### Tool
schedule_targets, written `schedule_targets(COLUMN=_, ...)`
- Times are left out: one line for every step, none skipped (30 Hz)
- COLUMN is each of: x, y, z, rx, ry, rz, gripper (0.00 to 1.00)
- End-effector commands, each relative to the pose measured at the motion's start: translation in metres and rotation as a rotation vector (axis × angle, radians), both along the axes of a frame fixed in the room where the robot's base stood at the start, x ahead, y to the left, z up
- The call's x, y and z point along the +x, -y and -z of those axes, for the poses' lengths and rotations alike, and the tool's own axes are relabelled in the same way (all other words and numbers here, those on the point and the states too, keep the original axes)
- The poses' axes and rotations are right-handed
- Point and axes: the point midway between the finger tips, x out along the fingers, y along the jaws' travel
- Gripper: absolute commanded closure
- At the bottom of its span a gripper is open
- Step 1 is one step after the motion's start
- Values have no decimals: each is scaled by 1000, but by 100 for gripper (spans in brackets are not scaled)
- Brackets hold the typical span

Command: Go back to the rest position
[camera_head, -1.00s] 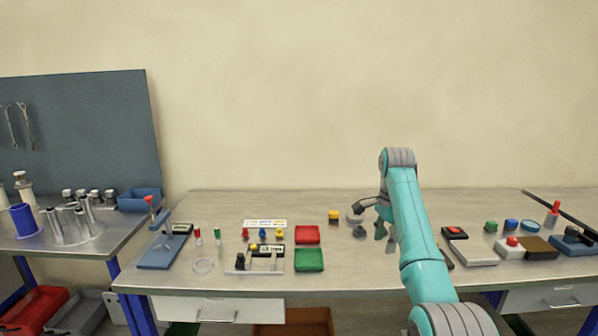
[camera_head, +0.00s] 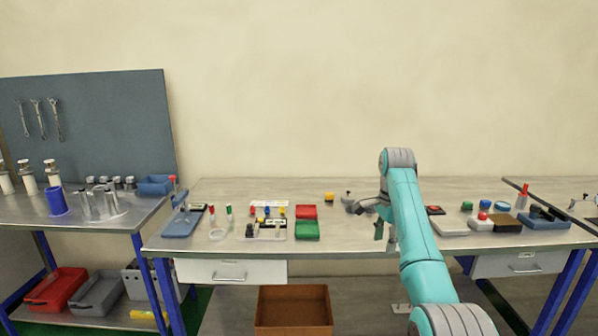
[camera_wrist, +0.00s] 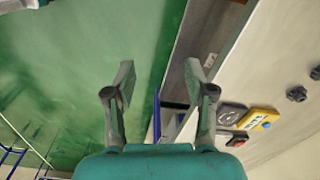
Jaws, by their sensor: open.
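My gripper (camera_wrist: 158,85) is open and empty in the wrist view, its two fingers spread apart. Below it show the green floor (camera_wrist: 60,80) and, to the right, the grey bench surface (camera_wrist: 265,75). In the head view my teal arm rises from the bottom, and my gripper (camera_head: 378,220) is folded down on the left side of the arm, partly hidden by it. It appears in front of the right half of the workbench (camera_head: 350,232). Nothing is between the fingers.
Devices with buttons (camera_head: 481,222) stand to the right. A brown bin (camera_head: 293,312) is below. A side table (camera_head: 100,225) stands left.

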Motion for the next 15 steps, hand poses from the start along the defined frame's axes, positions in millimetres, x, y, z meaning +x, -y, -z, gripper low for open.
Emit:
schedule_targets(x=0, y=0, z=8, rx=0, ry=3, rz=-5, gripper=45)
schedule_targets(x=0, y=-1, z=12, rx=-1, ry=5, rz=-7, gripper=45)
schedule_targets(x=0, y=-1, z=16, rx=-1, ry=8, rz=-11, gripper=45)
schedule_targets(x=0, y=-1, z=20, rx=-2, ry=11, rz=-14, gripper=45)
schedule_targets(x=1, y=-1, z=23, rx=-2, ry=15, rz=-18, gripper=45)
schedule_targets(x=1, y=-1, z=28, rx=-2, ry=20, rz=-22, gripper=45)
schedule_targets(x=1, y=-1, z=31, rx=-3, ry=23, rz=-26, gripper=45)
schedule_targets(x=1, y=-1, z=36, rx=-3, ry=27, rz=-30, gripper=45)
schedule_targets(x=1, y=-2, z=42, rx=-3, ry=31, rz=-35, gripper=45)
schedule_targets(x=1, y=-2, z=47, rx=-4, ry=35, rz=-39, gripper=45)
schedule_targets(x=1, y=-2, z=53, rx=-5, ry=40, rz=-44, gripper=45)
schedule_targets(x=1, y=-2, z=60, rx=-5, ry=47, rz=-50, gripper=45)
schedule_targets(x=1, y=-2, z=66, rx=-6, ry=51, rz=-56, gripper=45)
schedule_targets(x=1, y=-3, z=73, rx=-7, ry=57, rz=-61, gripper=45)
schedule_targets(x=0, y=-3, z=82, rx=-8, ry=65, rz=-69, gripper=45)
